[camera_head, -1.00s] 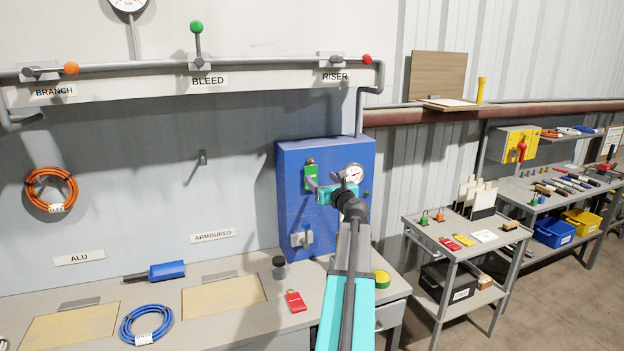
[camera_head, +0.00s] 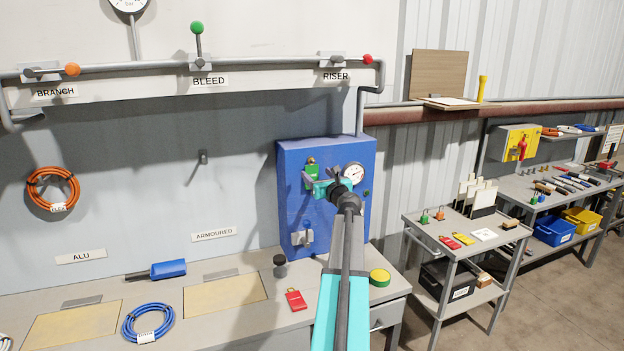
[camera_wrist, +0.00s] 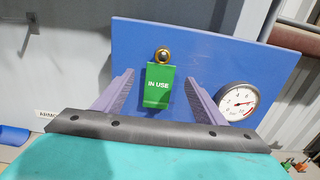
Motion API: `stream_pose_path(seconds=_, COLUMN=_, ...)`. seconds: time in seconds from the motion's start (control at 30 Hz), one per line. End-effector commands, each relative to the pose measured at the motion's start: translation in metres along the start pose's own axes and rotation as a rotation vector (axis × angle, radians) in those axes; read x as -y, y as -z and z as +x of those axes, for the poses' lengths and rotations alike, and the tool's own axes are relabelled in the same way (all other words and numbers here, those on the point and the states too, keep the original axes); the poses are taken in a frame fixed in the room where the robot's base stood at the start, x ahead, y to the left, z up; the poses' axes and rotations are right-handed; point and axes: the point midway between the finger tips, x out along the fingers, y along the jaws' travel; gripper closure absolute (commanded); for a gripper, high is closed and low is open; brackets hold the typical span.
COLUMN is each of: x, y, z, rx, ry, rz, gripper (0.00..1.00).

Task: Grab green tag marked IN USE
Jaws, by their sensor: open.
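The green tag (camera_wrist: 158,87) marked IN USE hangs from a brass knob (camera_wrist: 162,56) on the front of the blue cabinet (camera_wrist: 215,59). My gripper (camera_wrist: 160,84) is open. In the wrist view its two fingers stand to the left and right of the tag, with space on both sides and no visible contact. In the head view the tag (camera_head: 312,172) shows on the upper part of the blue cabinet (camera_head: 291,215), with my gripper (camera_head: 310,182) just in front of it. Part of the tag's lower half is hidden there.
A pressure gauge (camera_wrist: 238,102) sits right of the tag, near the right finger. Below is a lever switch (camera_head: 301,238) on the cabinet.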

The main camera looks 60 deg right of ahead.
Motion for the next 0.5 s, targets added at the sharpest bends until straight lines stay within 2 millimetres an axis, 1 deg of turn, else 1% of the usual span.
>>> stream_pose_path(seconds=0.3, x=0.002, y=-0.002, z=0.031, rx=0.000, ry=0.000, rz=0.001, gripper=0.35)
stream_pose_path(seconds=0.5, x=0.003, y=0.000, z=0.043, rx=-0.001, ry=0.001, rz=-0.001, gripper=0.35)
